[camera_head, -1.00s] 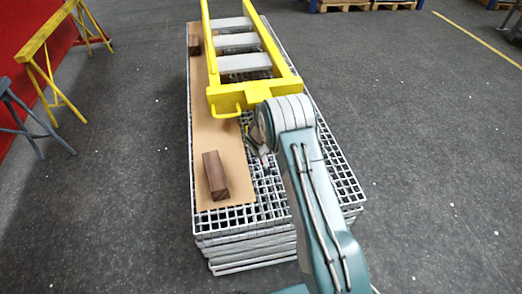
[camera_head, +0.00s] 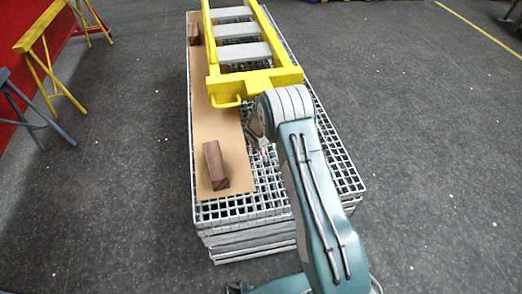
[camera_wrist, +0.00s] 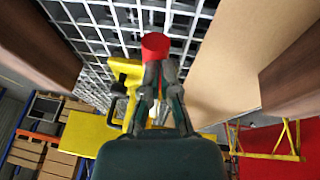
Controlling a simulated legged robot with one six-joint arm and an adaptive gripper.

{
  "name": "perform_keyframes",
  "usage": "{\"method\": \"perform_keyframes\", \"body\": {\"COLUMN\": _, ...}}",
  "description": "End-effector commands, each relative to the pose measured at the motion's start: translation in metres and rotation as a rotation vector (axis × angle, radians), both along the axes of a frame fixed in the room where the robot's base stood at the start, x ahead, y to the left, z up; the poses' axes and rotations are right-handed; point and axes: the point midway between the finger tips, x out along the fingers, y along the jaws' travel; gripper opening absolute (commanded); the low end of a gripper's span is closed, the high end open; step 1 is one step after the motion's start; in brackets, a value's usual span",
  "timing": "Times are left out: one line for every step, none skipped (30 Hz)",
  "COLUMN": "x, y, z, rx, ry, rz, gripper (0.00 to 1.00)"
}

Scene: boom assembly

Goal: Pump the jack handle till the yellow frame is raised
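The yellow frame (camera_head: 278,79) lies above the grating stack in the head view, with grey cross slats between its rails. In the wrist view a yellow part (camera_wrist: 92,133) shows beyond the fingers. The jack handle's red end (camera_wrist: 155,45) is at my fingertips in the wrist view. My gripper (camera_wrist: 160,66) has its fingers closed in around it and looks shut on it. In the head view my arm hides most of the gripper and the handle. The jack body is mostly hidden; a yellow piece (camera_wrist: 128,72) behind the fingers may be part of it.
The stack of metal gratings (camera_head: 225,212) bears a brown board (camera_head: 222,130). A dark wooden block (camera_head: 215,165) lies on the board near the front, another (camera_head: 194,33) farther back. The floor right of the stack is clear.

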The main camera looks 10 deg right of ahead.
Motion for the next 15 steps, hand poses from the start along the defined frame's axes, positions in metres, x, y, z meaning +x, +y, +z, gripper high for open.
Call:
{"method": "perform_keyframes", "body": {"x": 0.002, "y": 0.002, "z": 0.012, "rx": 0.000, "ry": -0.007, "rz": 0.001, "gripper": 0.00}}
{"method": "perform_keyframes", "body": {"x": 0.003, "y": 0.004, "z": 0.019, "rx": 0.000, "ry": -0.010, "rz": 0.001, "gripper": 0.00}}
{"method": "perform_keyframes", "body": {"x": 0.004, "y": 0.006, "z": 0.028, "rx": 0.001, "ry": -0.012, "rz": 0.000, "gripper": 0.00}}
{"method": "perform_keyframes", "body": {"x": 0.002, "y": 0.007, "z": 0.033, "rx": -0.001, "ry": -0.012, "rz": 0.001, "gripper": 0.00}}
{"method": "perform_keyframes", "body": {"x": -0.004, "y": 0.007, "z": 0.034, "rx": -0.001, "ry": -0.009, "rz": 0.000, "gripper": 0.00}}
{"method": "perform_keyframes", "body": {"x": -0.010, "y": 0.008, "z": 0.038, "rx": -0.001, "ry": -0.010, "rz": 0.002, "gripper": 0.00}}
{"method": "perform_keyframes", "body": {"x": -0.015, "y": 0.009, "z": 0.041, "rx": -0.001, "ry": -0.009, "rz": 0.002, "gripper": 0.00}}
{"method": "perform_keyframes", "body": {"x": -0.019, "y": 0.010, "z": 0.044, "rx": -0.001, "ry": -0.010, "rz": 0.002, "gripper": 0.00}}
{"method": "perform_keyframes", "body": {"x": -0.025, "y": 0.011, "z": 0.049, "rx": -0.001, "ry": -0.010, "rz": 0.002, "gripper": 0.00}}
{"method": "perform_keyframes", "body": {"x": -0.029, "y": 0.011, "z": 0.052, "rx": -0.001, "ry": -0.012, "rz": 0.002, "gripper": 0.00}}
{"method": "perform_keyframes", "body": {"x": -0.034, "y": 0.012, "z": 0.055, "rx": -0.001, "ry": -0.011, "rz": 0.002, "gripper": 0.00}}
{"method": "perform_keyframes", "body": {"x": -0.040, "y": 0.013, "z": 0.059, "rx": -0.001, "ry": -0.012, "rz": 0.002, "gripper": 0.00}}
{"method": "perform_keyframes", "body": {"x": -0.044, "y": 0.014, "z": 0.063, "rx": -0.001, "ry": -0.012, "rz": 0.001, "gripper": 0.00}}
{"method": "perform_keyframes", "body": {"x": -0.049, "y": 0.014, "z": 0.066, "rx": -0.002, "ry": -0.012, "rz": 0.002, "gripper": 0.00}}
{"method": "perform_keyframes", "body": {"x": -0.055, "y": 0.015, "z": 0.069, "rx": -0.001, "ry": -0.012, "rz": 0.000, "gripper": 0.00}}
